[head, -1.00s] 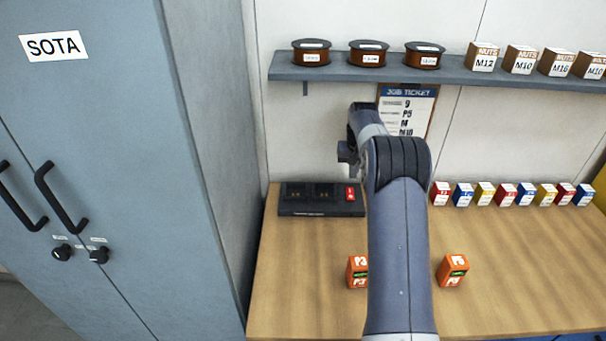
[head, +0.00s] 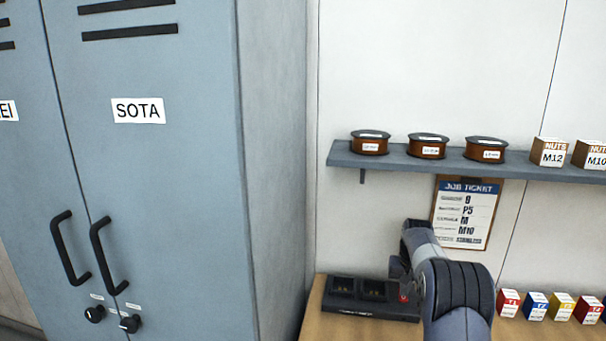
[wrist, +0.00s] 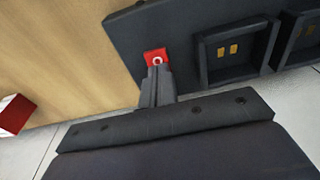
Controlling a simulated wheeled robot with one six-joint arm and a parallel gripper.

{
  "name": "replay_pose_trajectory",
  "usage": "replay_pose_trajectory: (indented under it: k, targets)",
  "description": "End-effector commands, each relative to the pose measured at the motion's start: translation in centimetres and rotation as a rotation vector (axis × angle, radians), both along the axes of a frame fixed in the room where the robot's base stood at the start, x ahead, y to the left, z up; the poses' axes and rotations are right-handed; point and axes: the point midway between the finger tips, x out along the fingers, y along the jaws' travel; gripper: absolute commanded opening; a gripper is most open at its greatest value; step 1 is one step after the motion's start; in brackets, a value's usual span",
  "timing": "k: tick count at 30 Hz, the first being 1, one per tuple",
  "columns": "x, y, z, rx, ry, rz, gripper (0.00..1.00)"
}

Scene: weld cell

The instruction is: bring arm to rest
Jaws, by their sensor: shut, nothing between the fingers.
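My arm (head: 455,285) rises from the bottom of the head view and bends toward the dark dock on the bench. My gripper (wrist: 157,75) shows in the wrist view, with its fingers shut and empty. Its tips are at the lower edge of a red patch with a white ring (wrist: 155,57) on the dock (wrist: 125,30). I cannot tell whether they touch it. In the head view the dock (head: 345,308) is partly covered by my arm, and my fingers are hidden.
A tall blue-grey locker (head: 150,200) marked SOTA stands at the left. A shelf (head: 400,162) holds copper-coloured spools and nut boxes above the dock. A job ticket (head: 466,212) hangs behind my arm. Several coloured boxes (head: 535,305) stand on the bench at right.

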Motion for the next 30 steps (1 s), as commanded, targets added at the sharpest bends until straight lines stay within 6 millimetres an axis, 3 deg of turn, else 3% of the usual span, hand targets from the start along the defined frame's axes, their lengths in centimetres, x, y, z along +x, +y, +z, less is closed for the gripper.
replay_pose_trajectory:
  k: [14, 30]
  targets:
    - [0.0, 0.0, 1.2, 0.000, -0.001, 0.000, 0.00]
    - [0.0, 0.0, 7.6, 0.000, -0.001, 0.000, 0.00]
